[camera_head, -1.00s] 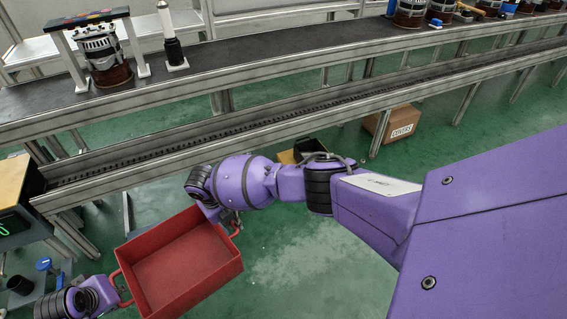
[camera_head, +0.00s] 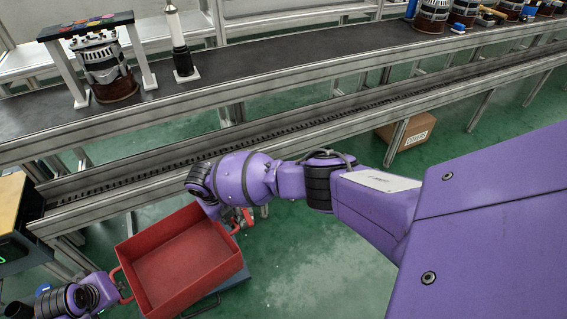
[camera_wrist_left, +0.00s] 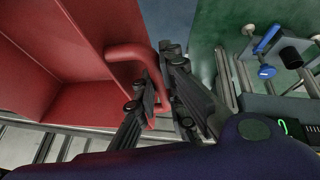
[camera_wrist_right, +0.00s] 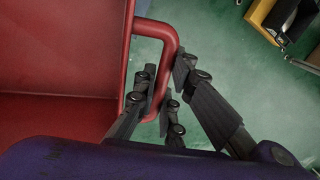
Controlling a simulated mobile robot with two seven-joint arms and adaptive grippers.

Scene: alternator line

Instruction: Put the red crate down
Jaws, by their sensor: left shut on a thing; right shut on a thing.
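The red crate (camera_head: 182,262) is empty and held between my two arms in the lower left of the head view. My left gripper (camera_wrist_left: 160,82) is shut on the crate's handle at its left end. My right gripper (camera_wrist_right: 168,98) is shut on the handle at the opposite end. The crate's wall also shows in the left wrist view (camera_wrist_left: 75,60) and in the right wrist view (camera_wrist_right: 60,60). In the head view a blue-grey surface (camera_head: 232,283) shows below the crate; the gap between them cannot be told.
A long conveyor line (camera_head: 210,100) runs across behind the crate, with an alternator (camera_head: 103,68) under a small frame. A cardboard box (camera_head: 408,132) sits beneath the line. A wood-topped station (camera_head: 12,205) stands at the left. Green floor (camera_head: 320,265) is open to the right.

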